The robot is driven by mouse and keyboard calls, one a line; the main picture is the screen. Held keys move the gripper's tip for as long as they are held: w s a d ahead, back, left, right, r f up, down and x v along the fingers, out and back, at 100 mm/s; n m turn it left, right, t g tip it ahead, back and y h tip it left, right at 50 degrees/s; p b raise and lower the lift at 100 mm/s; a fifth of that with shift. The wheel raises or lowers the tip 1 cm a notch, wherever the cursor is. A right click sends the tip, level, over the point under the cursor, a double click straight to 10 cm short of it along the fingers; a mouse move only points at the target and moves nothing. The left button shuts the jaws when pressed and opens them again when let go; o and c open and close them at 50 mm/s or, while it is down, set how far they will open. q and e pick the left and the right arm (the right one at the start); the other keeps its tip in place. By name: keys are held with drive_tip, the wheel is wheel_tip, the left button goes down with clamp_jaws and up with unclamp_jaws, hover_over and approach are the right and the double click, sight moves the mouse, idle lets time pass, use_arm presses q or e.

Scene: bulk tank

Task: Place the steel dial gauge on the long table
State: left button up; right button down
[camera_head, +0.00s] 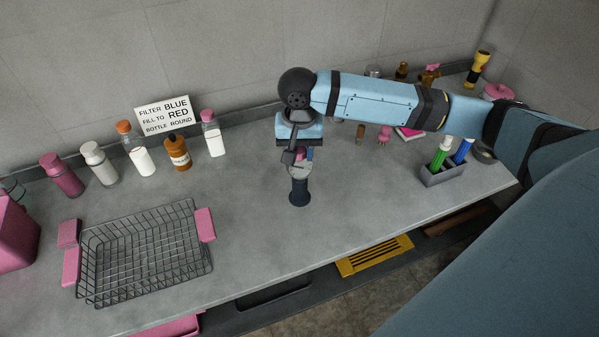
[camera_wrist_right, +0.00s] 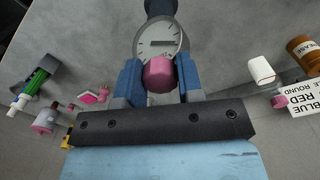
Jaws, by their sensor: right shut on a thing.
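The steel dial gauge (camera_head: 299,173) has a round pale dial, a dark base (camera_head: 299,194) and a pink knob. It is upright at the middle of the long table (camera_head: 250,240); I cannot tell whether its base touches the top. My right gripper (camera_head: 297,155) is above it. In the right wrist view the blue fingers of the gripper (camera_wrist_right: 160,82) are shut on the pink knob (camera_wrist_right: 159,72), with the dial (camera_wrist_right: 158,42) just beyond. My left gripper is not in view.
A wire basket (camera_head: 140,250) with pink handles stands at left. Several bottles, among them a brown one (camera_head: 177,152), and a sign (camera_head: 166,115) line the back. A grey holder (camera_head: 442,174) with green and blue tools stands at right. The table in front of the gauge is clear.

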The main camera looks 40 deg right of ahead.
sight(299, 173)
wheel_tip(299, 173, down, 3)
drive_tip(key=shift+f, duration=0.1)
wheel_tip(299, 173, down, 4)
drive_tip(key=shift+f, duration=0.15)
drive_tip(key=c, duration=0.8)
unclamp_jaws()
drive_tip(key=shift+f, duration=0.1)
drive_tip(key=shift+o, duration=0.2)
wheel_tip(299, 173, up, 12)
drive_tip(key=shift+a+r, duration=0.1)
drive_tip(key=shift+r, duration=0.05)
